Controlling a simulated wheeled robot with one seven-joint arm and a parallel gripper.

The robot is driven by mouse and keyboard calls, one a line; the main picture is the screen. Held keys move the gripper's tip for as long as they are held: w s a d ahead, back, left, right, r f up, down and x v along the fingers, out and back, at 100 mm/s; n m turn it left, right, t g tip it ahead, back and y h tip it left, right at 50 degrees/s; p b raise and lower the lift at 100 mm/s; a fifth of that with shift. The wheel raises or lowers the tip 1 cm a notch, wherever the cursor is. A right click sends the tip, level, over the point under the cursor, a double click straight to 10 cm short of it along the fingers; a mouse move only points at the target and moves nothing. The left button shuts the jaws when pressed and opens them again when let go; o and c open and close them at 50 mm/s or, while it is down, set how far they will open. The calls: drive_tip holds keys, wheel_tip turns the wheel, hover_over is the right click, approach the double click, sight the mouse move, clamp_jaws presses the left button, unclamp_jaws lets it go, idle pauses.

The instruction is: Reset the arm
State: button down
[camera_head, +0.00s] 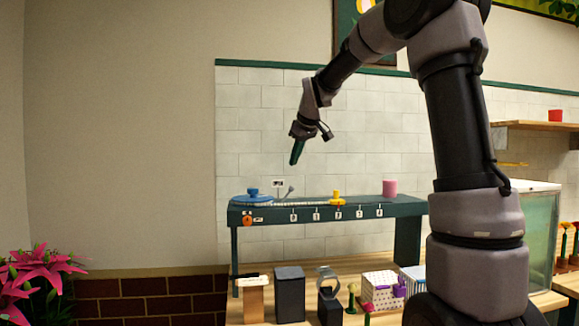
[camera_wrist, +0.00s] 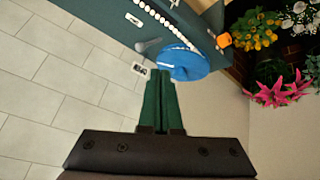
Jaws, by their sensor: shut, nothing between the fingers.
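My arm reaches up from the right of the head view and bends over to the left. My gripper (camera_head: 296,152) hangs in the air above the dark green bench (camera_head: 330,209), pointing down, apart from everything. In the wrist view its green fingers (camera_wrist: 160,80) are together with nothing between them. A blue disc (camera_wrist: 185,65) shows past the fingertips in that view. The same blue disc with a knob (camera_head: 252,196) sits at the left end of the bench in the head view.
On the bench are a yellow piece (camera_head: 337,198) and a pink cylinder (camera_head: 389,188). A lower wooden surface holds a dark box (camera_head: 290,293) and a white patterned box (camera_head: 382,291). A glass tank (camera_head: 541,235) stands at right. Pink flowers (camera_head: 40,272) are at far left. Air around the gripper is clear.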

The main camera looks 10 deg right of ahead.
drive_tip(key=shift+r, duration=0.1)
idle(0.3)
drive_tip(key=s+d+f+m, duration=0.1)
drive_tip(key=s+f+m, duration=0.1)
drive_tip(key=s, duration=0.9)
drive_tip(key=s+d+f+m, duration=0.2)
drive_tip(key=s+m, duration=0.3)
drive_tip(key=s, duration=0.7)
drive_tip(key=s+d+f+m, duration=0.2)
drive_tip(key=s+m, duration=0.1)
drive_tip(key=s, duration=0.8)
drive_tip(key=shift+s+d+f+m, duration=0.15)
drive_tip(key=shift+s+f+m, duration=0.1)
drive_tip(key=shift+f+m, duration=0.15)
